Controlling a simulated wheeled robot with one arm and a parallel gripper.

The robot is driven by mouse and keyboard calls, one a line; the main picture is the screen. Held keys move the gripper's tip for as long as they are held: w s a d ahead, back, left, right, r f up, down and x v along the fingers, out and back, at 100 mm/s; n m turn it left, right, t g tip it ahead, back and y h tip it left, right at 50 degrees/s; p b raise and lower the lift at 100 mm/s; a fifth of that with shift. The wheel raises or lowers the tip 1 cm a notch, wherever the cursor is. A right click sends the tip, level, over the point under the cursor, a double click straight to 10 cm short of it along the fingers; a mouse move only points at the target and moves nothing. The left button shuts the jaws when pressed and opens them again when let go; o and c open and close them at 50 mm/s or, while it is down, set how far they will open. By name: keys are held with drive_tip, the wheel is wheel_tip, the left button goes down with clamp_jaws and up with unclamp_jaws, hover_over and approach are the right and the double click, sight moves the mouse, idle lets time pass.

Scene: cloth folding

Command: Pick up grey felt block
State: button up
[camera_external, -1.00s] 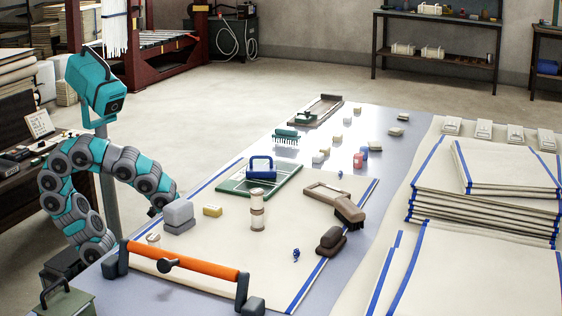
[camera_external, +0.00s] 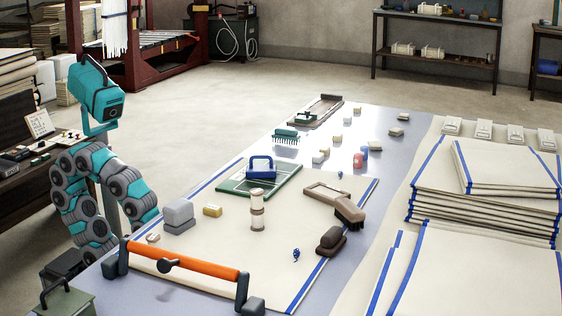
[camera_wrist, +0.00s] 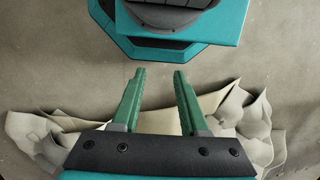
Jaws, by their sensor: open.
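The grey felt block (camera_external: 179,217) sits near the left edge of the work table, on the cream cloth (camera_external: 205,243). It looks like a light grey upper piece on a darker grey lower piece. My arm is folded at the left of the table, left of the block and apart from it. The fingers cannot be made out in the external view. In the wrist view my gripper (camera_wrist: 158,75) is open, with two green fingers apart and nothing between them. The block is not in the wrist view.
An orange-handled bar (camera_external: 190,259) stands in front of the block. A green board with a blue handle (camera_external: 260,175) lies behind. Crumpled cream cloth (camera_wrist: 245,115) shows around my gripper.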

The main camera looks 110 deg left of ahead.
drive_tip(key=o, duration=0.9)
drive_tip(key=shift+r, duration=0.1)
